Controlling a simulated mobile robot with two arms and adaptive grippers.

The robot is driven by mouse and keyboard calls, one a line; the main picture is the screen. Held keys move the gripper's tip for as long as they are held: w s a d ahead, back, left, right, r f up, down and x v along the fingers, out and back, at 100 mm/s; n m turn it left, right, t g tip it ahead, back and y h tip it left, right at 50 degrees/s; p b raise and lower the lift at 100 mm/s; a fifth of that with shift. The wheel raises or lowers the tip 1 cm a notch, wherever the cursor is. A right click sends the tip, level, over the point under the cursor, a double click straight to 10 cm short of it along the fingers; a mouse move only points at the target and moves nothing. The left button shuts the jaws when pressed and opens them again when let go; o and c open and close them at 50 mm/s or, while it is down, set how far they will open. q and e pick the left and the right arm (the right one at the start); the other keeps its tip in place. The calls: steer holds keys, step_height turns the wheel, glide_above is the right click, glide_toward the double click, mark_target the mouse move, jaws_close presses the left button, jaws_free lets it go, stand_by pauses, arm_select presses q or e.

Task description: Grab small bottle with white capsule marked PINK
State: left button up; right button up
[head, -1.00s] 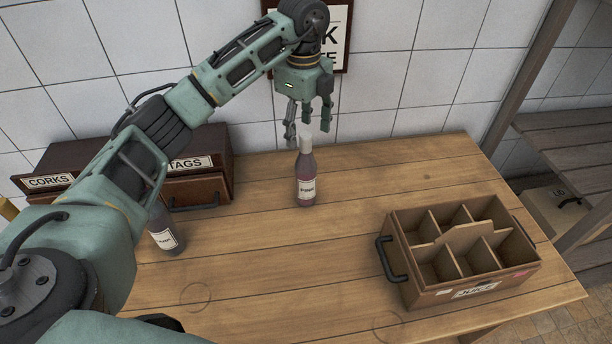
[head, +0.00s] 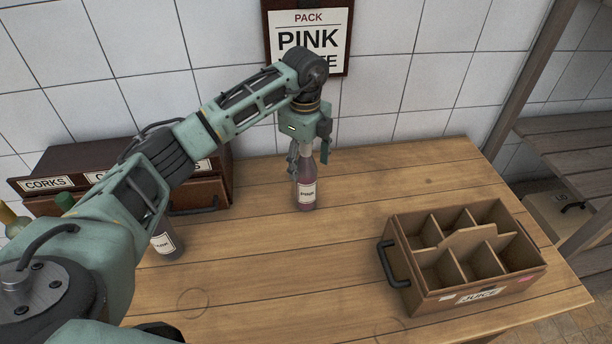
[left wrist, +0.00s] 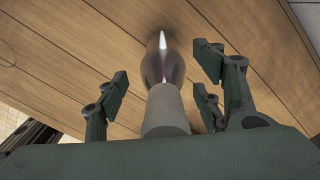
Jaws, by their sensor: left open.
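A small bottle of pinkish liquid (head: 306,192) stands upright on the table, with a white label that appears to read PINK. My left gripper (head: 308,160) is open, pointing down over its neck and hiding most of the cap in the head view. In the left wrist view the pale whitish cap (left wrist: 166,110) sits between the open fingers, with the bottle's dark shoulder beyond it. I see no clear contact. A second bottle (head: 167,240), with a white label, stands at the left, partly hidden by my left arm. My right gripper is not in view.
A wooden crate with empty compartments (head: 397,221) and a dark handle stands at the right of the wooden table (head: 270,280). A drawer box marked CORKS (head: 45,184) stands at the back left. A PINK sign (head: 308,40) hangs on the wall. The table's middle is clear.

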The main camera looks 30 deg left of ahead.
arm_select(q)
steer(key=shift+f, duration=1.05)
jaws_close()
steer(key=shift+r, duration=0.1)
